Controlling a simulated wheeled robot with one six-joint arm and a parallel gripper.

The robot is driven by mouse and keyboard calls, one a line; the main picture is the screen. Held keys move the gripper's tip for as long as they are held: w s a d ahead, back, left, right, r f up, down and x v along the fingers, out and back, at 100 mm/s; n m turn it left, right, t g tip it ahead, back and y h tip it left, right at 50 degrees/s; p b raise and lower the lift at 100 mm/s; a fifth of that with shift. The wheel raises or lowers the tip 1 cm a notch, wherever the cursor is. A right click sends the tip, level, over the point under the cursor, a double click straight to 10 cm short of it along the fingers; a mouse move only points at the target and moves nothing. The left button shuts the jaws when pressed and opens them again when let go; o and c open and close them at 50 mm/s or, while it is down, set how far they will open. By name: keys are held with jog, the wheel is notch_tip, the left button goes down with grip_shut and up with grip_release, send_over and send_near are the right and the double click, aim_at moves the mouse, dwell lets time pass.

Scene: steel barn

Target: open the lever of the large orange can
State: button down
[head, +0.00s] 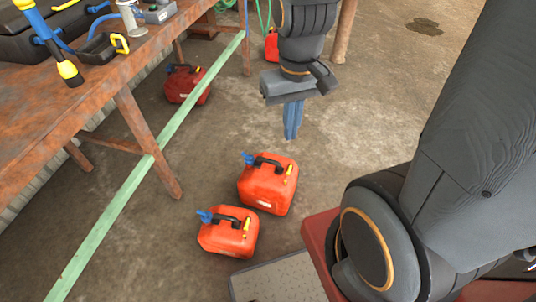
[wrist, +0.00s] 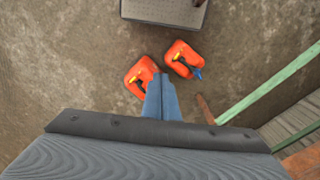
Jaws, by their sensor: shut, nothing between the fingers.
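The large orange can (head: 262,192) stands upright on the floor. It has a black handle, a blue part (head: 249,159) at its left and a yellow part (head: 289,174) at its right; I cannot tell which is the lever. My gripper (head: 291,136) points down, its blue fingers together and empty, above and behind the can in the head view, apart from it. In the wrist view the fingers (wrist: 161,80) cover the right part of the large can (wrist: 131,84), hiding its blue part. Its yellow part (wrist: 133,79) shows.
A smaller orange can (head: 224,240) stands close in front-left of the large one. A wooden workbench (head: 100,75) with tools is at left, a green beam (head: 135,180) along its side. A darker red can (head: 186,86) stands beneath. Open floor lies behind and right of my gripper.

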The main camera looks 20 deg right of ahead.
jog(key=shift+w, duration=0.45)
jog(key=w+d+f+n+g+h+b, duration=0.1)
jog(key=w+d+f+n+b, duration=0.1)
jog(key=w+f+b, duration=0.6)
jog(key=w+d+f+n+g+h+b, duration=0.1)
jog(key=w+f+n+b, duration=0.3)
jog(key=f, duration=1.6)
jog(key=w+d+f+n+g+h+b, duration=0.2)
jog(key=w+f+n+h+b, duration=0.1)
jog(key=w+f+b, duration=1)
jog(key=w+f+n, duration=0.1)
jog(key=w+f, duration=0.1)
jog(key=w, duration=0.4)
jog(key=shift+d, duration=0.35)
jog(key=shift+w+f, duration=0.1)
jog(key=x, duration=0.4)
jog(key=b+x, duration=0.1)
jog(key=x, duration=0.4)
jog(key=b+x, duration=0.1)
jog(key=x, duration=0.4)
jog(key=shift+s+d, duration=0.15)
jog(key=shift+s, duration=0.15)
